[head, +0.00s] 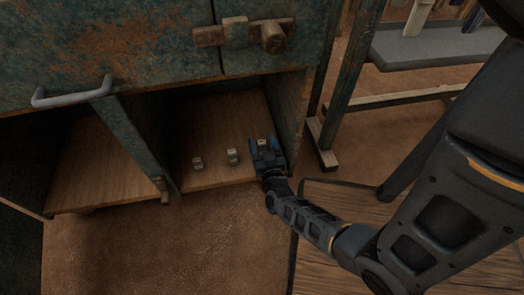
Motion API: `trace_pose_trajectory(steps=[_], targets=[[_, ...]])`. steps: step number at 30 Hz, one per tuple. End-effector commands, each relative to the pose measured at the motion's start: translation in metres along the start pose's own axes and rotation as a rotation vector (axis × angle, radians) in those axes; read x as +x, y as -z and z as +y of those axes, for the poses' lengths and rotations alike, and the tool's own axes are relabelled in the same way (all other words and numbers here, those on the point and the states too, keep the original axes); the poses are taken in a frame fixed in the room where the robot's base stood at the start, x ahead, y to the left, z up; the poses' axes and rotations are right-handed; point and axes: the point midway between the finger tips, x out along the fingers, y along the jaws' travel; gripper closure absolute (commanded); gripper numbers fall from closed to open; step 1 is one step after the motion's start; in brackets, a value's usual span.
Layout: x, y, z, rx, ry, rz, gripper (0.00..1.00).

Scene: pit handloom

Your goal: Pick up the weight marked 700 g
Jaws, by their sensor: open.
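Three small metal weights stand in a row on the wooden floor of the cabinet's lower right compartment in the head view. The left weight (197,163) looks smallest, and the middle weight (232,157) a little larger. The right weight (262,144) is by the right side of the compartment. My gripper (265,150) is open at the right weight, its fingers on either side of it and partly hiding it. I cannot tell whether the fingers touch it. Any markings on the weights are too small to read.
The cabinet compartment (215,118) is open at the front, with a divider (135,140) on its left and a wall (290,100) close to the right of my gripper. A wooden stand (345,85) is to the right. The left compartment (90,175) looks empty.

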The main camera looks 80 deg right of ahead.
Motion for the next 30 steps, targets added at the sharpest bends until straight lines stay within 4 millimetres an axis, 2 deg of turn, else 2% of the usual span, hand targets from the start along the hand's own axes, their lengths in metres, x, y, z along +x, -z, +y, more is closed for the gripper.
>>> trace_pose_trajectory(steps=[3, 6, 14, 30], targets=[[0.017, -0.002, -0.001, 0.000, 0.000, 0.001, 0.35], [0.024, -0.001, 0.000, 0.000, 0.001, 0.000, 0.35], [0.025, 0.000, -0.001, -0.001, 0.002, -0.001, 0.35], [0.025, 0.000, -0.001, -0.001, 0.002, -0.001, 0.87]])
